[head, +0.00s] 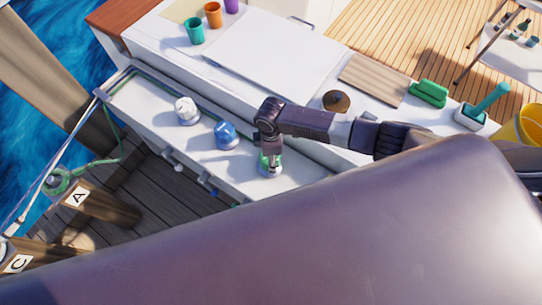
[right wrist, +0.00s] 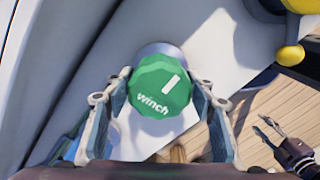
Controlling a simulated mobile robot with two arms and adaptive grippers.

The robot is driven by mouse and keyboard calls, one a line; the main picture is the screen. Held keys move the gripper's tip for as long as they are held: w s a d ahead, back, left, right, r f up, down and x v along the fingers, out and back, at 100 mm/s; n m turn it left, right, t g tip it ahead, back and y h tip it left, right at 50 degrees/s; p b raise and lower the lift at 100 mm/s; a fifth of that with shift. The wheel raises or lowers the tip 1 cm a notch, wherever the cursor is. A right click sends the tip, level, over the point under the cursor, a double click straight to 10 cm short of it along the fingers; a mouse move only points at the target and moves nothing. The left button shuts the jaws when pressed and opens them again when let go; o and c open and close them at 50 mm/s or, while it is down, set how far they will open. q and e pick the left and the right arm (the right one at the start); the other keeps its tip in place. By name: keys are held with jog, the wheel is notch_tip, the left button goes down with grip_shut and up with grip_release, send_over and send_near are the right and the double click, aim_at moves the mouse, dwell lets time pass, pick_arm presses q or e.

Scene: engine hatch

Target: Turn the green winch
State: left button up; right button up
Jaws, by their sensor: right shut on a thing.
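The green winch (right wrist: 160,86) has a faceted knob with a white line and the word "winch" on top. In the right wrist view the white line points up and to the right. My right gripper (right wrist: 155,95) is shut on it, with one finger on each side of the knob. In the head view my right gripper (head: 269,148) reaches down from above onto the green winch (head: 270,168), hiding much of it. The winch stands on the white side ledge of the boat. I do not make out my left gripper in the head view.
A blue winch (head: 226,135) and a white winch (head: 186,110) stand to the left on the same ledge (head: 150,108). A brown round knob (head: 336,101), a green brush (head: 429,93) and a yellow bucket (head: 525,125) are to the right. Posts stand at lower left.

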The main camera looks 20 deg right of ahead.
jog(key=shift+w, duration=0.1)
jog(key=o, duration=1.2)
jog(key=shift+c, duration=0.2)
jog(key=shift+r, duration=0.1)
notch_tip(320, 180, up, 12)
